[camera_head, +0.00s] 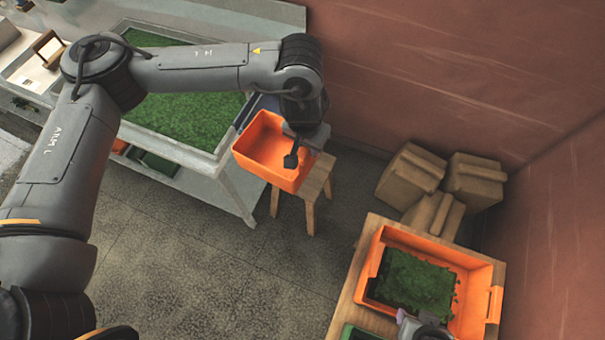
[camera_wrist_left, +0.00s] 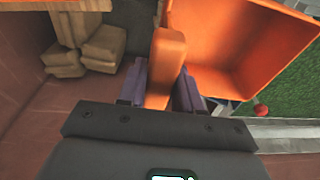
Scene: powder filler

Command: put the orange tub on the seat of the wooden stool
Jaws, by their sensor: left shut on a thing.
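The orange tub (camera_head: 262,150) is empty and open at the top. My left gripper (camera_head: 294,148) is shut on its rim at the right side. In the left wrist view, the two fingers of the gripper (camera_wrist_left: 162,88) close on an orange lip of the tub (camera_wrist_left: 245,45). The wooden stool (camera_head: 318,180) stands below and slightly right of the tub in the head view. The tub hides much of its seat, and I cannot tell whether they touch.
A grey bench (camera_head: 228,190) with a green-filled tray (camera_head: 190,118) stands left of the stool. Several cardboard boxes (camera_head: 410,178) lie by the wall. A wooden table (camera_head: 347,318) at lower right bears a larger orange bin (camera_head: 470,268) with green material. The floor (camera_head: 190,260) in front is clear.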

